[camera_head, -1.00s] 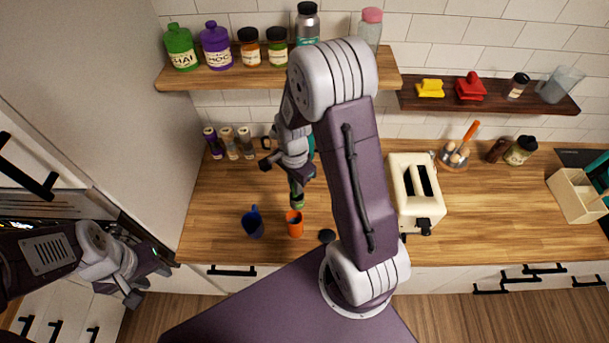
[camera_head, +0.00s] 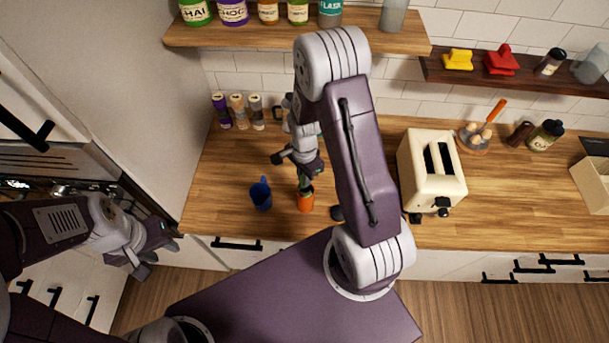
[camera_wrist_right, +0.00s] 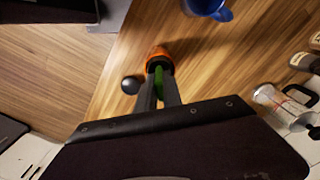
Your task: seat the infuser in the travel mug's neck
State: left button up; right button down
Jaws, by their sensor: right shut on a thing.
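The orange travel mug (camera_head: 306,202) stands upright on the wooden counter; its mouth also shows in the right wrist view (camera_wrist_right: 158,52). My right gripper (camera_head: 304,178) is directly above the mug, shut on the green infuser (camera_wrist_right: 159,88). In the head view, the infuser's lower end meets the mug's mouth. The gripper's fingers and the infuser cover part of the neck, so I cannot tell how deep the infuser is or whether it is seated. My left gripper (camera_head: 152,250) is empty, with its fingers apart, off the counter at the left.
A blue mug (camera_head: 261,196) stands just left of the orange mug. A small black round thing (camera_wrist_right: 131,85) lies close to it on the other side. A cream toaster (camera_head: 432,172) stands farther right, and several spice jars (camera_head: 238,111) stand at the back left.

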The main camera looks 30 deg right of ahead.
aim_at(305, 198)
jog(key=f, duration=0.1)
jog(key=f+b, duration=0.2)
jog(key=f, duration=0.1)
jog(key=shift+s+d, duration=0.1)
jog(key=shift+d, duration=0.2)
jog(key=shift+f+b, duration=0.15)
jog(key=shift+b, duration=0.2)
jog(key=shift+a+f, duration=0.15)
jog(key=c, duration=1.4)
grip_release()
